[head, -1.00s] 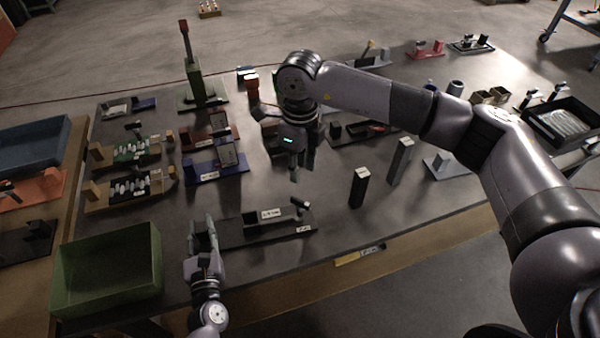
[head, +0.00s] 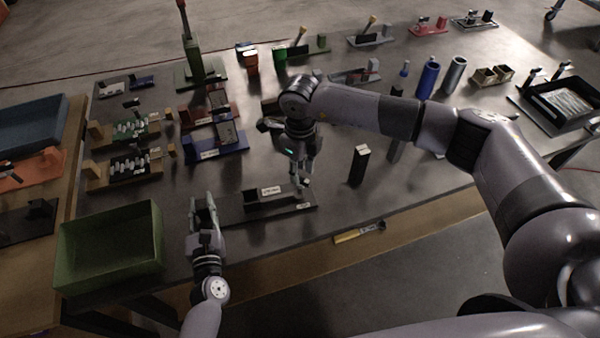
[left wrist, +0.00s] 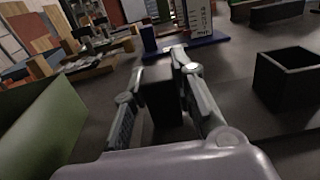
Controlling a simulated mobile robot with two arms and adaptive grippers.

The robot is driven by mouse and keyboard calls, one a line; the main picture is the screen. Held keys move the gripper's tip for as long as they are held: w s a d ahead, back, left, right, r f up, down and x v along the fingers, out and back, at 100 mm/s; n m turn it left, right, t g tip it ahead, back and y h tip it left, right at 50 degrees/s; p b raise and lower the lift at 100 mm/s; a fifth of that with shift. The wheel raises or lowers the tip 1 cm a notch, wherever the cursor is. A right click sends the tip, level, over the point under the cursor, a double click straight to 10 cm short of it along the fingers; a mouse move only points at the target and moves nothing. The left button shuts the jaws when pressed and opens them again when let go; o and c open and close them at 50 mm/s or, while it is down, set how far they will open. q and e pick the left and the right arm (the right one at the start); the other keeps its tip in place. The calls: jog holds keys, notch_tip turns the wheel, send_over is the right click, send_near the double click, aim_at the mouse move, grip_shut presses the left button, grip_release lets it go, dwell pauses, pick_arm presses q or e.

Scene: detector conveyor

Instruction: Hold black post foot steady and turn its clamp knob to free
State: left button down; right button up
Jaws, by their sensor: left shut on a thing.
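The black post foot (head: 232,217) is a long dark plate near the table's front edge, with a labelled open socket (head: 252,199) in its middle. My left gripper (head: 203,203) is shut on the dark block at its left end; this block (left wrist: 160,92) stands between the fingers in the left wrist view. The socket (left wrist: 288,82) shows apart to the right there. My right gripper (head: 303,180) points down at the foot's right end, with its fingertips at the clamp knob. The fingers largely hide the knob, and I cannot tell whether they grip it.
A green bin (head: 110,248) stands left of my left gripper. A black post (head: 358,166) stands upright right of the foot. A blue fixture (head: 215,142) and other fixtures lie behind. The table's front edge runs close in front of the foot.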

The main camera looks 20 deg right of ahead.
aim_at(300, 186)
jog(key=shift+f, duration=1.15)
jog(key=shift+c, duration=0.5)
grip_shut()
